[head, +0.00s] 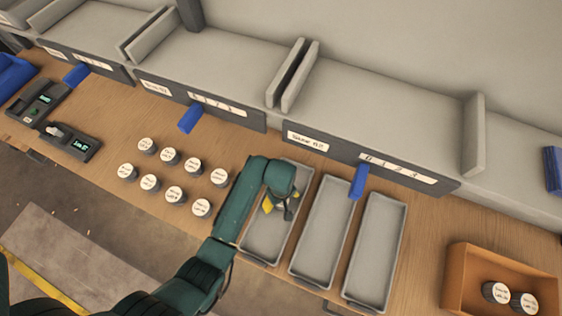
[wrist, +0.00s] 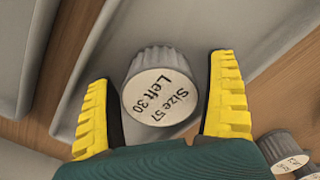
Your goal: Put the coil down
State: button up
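A grey ribbed coil (wrist: 160,97) with a round white label, "Size 57 Left 30", stands upright between my fingers in the wrist view. My gripper (wrist: 163,100) has yellow fingers that spread one on each side of it. A narrow gap shows between each finger and the coil. In the head view my gripper (head: 274,205) is over the leftmost of three grey trays (head: 258,248). There my arm and gripper hide the coil. Its base and its contact with the tray floor are hard to see.
The middle tray (head: 320,235) and right tray (head: 374,252) are empty. Several labelled coils (head: 170,156) stand in two rows left of my arm. An orange-brown bin (head: 459,280) at the right holds two coils. Grey shelf bays with blue tabs (head: 358,182) line the back.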

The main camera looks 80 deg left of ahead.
notch_tip(320, 180, up, 12)
jog(key=shift+r+p, duration=0.15)
jog(key=shift+p, duration=1.05)
